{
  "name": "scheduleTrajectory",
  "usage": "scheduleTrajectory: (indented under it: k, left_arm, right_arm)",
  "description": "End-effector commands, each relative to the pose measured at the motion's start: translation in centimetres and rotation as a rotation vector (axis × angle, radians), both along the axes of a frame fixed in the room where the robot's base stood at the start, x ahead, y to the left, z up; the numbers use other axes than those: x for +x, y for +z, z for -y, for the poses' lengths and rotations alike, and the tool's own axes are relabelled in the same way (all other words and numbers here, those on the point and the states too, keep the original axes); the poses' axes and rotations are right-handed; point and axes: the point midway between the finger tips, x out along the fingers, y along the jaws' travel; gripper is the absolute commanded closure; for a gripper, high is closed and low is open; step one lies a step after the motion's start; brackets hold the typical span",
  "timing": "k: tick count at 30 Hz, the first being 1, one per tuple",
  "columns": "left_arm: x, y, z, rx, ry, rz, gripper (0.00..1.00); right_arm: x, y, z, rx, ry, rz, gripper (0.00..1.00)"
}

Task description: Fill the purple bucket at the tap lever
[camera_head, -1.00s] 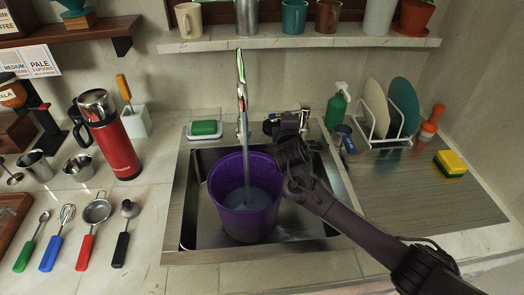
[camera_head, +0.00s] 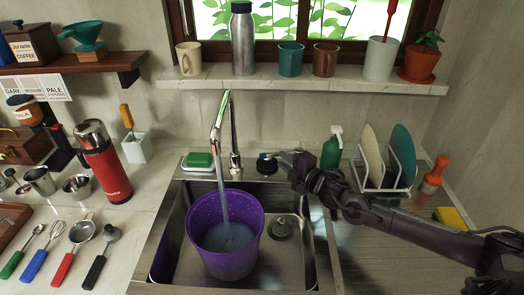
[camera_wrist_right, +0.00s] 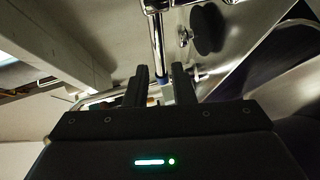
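The purple bucket (camera_head: 230,266) stands upright in the sink below the tap (camera_head: 219,118). A stream of water (camera_head: 224,195) falls from the spout into it, and water (camera_head: 226,238) lies inside, below the rim. My right gripper (camera_head: 278,157) is behind the sink, to the right of the tap post, with its arm coming in from the right. In the right wrist view its two fingers (camera_wrist_right: 161,84) are parted, with chrome tap parts showing between and beyond them. I cannot clearly tell the tap lever from the other chrome parts. My left gripper is not in view.
A green soap bar in a dish (camera_head: 198,161) sits left of the tap. A shelf (camera_head: 300,80) runs above.

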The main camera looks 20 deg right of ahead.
Motion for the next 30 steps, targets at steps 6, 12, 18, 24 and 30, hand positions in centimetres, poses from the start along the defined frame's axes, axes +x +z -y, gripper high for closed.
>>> scheduleTrajectory:
  k: [6,12,18,24,30]
  left_arm:
    - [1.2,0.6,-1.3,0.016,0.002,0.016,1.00]
    - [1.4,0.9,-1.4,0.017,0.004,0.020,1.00]
    - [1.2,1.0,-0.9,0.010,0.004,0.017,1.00]
    - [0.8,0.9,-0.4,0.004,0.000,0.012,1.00]
    - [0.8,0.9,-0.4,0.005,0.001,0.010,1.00]
  right_arm:
    - [3.3,-0.3,-0.7,0.003,-0.002,0.003,0.78]
    - [5.9,-0.8,-1.3,0.001,-0.003,0.003,0.78]
    - [6.9,-1.1,-1.5,-0.001,-0.002,0.002,0.78]
    - [6.9,-1.1,-1.5,-0.001,-0.002,0.001,0.78]
    - [6.9,-1.1,-1.5,-0.001,-0.002,0.001,0.97]
